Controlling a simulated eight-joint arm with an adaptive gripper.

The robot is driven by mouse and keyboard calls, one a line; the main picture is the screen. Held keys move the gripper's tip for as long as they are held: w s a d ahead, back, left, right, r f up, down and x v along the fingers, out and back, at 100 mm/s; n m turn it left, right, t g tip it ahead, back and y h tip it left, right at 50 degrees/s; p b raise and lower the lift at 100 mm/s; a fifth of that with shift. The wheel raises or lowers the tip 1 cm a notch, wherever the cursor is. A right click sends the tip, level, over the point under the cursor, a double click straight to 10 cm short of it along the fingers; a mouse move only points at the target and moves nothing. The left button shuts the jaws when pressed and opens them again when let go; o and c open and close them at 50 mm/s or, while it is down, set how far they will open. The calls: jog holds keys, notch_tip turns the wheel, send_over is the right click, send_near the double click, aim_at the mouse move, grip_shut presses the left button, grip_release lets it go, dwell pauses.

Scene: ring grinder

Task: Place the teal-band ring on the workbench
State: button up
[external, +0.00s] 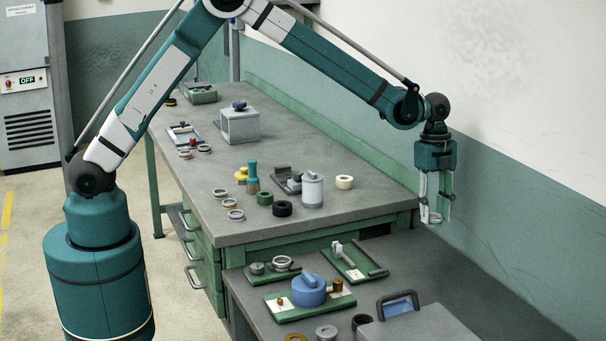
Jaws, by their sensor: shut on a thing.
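My gripper (435,216) hangs straight down at the right, past the right end of the long grey workbench (330,200). It is shut on a small pale ring (434,220) between its fingertips. The ring shows a hint of teal, but it is too small to tell the band clearly. The ring appears held in the air, in front of the teal lower wall; its height above the lower bench is hard to judge.
The workbench holds a grey box (240,124), a grey cylinder (312,189), a cream roll (344,182) and a black roll (282,208). A lower bench (430,265) carries green trays, a blue round part (308,290) and a grey handled box (430,325). Bare workbench lies right of the cream roll.

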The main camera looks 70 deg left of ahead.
jog(key=a+n, duration=0.1)
jog(key=a, duration=0.8)
jog(key=w+a+r+n+p, duration=0.1)
jog(key=a, duration=0.8)
jog(key=a+r+n, duration=0.1)
jog(key=a, duration=0.8)
jog(key=shift+w+a+n, duration=0.35)
jog(key=shift+n, duration=0.05)
jog(key=s+a+r+n+p, duration=0.15)
jog(key=s+a, duration=0.45)
jog(key=a, duration=0.9)
jog(key=s+a+r+n+t+p, duration=0.1)
jog(key=s+a+n, duration=0.35)
jog(key=a, duration=1.05)
jog(key=s+a+r+n+p, duration=0.1)
jog(key=s+a, duration=0.6)
jog(key=a, duration=0.8)
jog(key=s+a+r+n+y+p, duration=0.1)
jog(key=s+a+n, duration=0.3)
jog(key=s+a, duration=1.3)
jog(key=shift+s+a+r, duration=0.3)
jog(key=shift+s+r, duration=0.1)
jog(key=shift+s, duration=0.05)
jog(key=shift+f, duration=0.1)
send_over(228, 150)
jog(key=shift+s+d+f, duration=0.1)
jog(key=shift+f, duration=1.45)
jog(key=shift+s+d+f, duration=0.1)
jog(key=shift+f, duration=1.4)
jog(key=shift+f, duration=1.85)
